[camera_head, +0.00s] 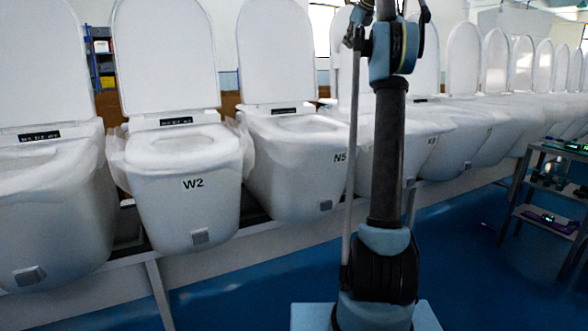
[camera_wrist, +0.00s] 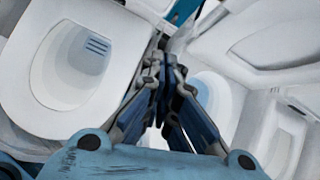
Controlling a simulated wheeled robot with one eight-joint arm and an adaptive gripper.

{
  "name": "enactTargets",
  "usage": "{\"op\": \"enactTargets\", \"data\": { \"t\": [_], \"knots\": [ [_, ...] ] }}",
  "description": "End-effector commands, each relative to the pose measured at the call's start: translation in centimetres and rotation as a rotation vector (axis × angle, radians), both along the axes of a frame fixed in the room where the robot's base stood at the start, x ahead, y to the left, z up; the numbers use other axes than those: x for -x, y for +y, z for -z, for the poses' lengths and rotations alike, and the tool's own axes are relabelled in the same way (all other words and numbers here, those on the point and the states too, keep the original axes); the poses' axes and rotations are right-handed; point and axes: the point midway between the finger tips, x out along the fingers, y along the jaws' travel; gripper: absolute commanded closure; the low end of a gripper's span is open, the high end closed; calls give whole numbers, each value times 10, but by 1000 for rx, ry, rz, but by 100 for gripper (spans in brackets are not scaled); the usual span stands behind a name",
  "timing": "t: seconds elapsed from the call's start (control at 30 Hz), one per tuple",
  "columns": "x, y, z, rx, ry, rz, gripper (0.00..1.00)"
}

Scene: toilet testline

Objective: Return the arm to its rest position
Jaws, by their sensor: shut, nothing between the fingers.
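My arm stands upright in the middle of the head view, in front of the row of toilets. My gripper (camera_wrist: 160,75) shows in the wrist view, with its dark linked fingers together and nothing between them. In the wrist view a white toilet bowl (camera_wrist: 70,62) with an open seat lies to the left of the fingers. Another toilet (camera_wrist: 212,95) shows partly behind and to the right of them. The gripper appears apart from both. The fingertips are not clearly seen in the head view, where the top of the arm leaves the picture.
A row of white toilets with raised lids fills the back, including one marked W2 (camera_head: 190,190) and one marked N5 (camera_head: 295,170). They stand on a pale rail frame (camera_head: 250,252). A metal shelf cart (camera_head: 545,220) stands at the right. Blue floor (camera_head: 470,270) is clear between.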

Motion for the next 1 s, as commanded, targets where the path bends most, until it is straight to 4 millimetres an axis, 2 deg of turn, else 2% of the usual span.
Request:
{"op": "enactTargets", "data": {
  "t": [0.27, 0.47, 0.77, 1.0],
  "knots": [
    [57, 17, 24, 180, -26, -240, 100],
    [108, 30, 53, 318, -47, -444, 100],
    [193, 46, 113, 510, -73, -753, 100],
    [267, 54, 175, 649, -93, -1006, 100]
  ]
}}
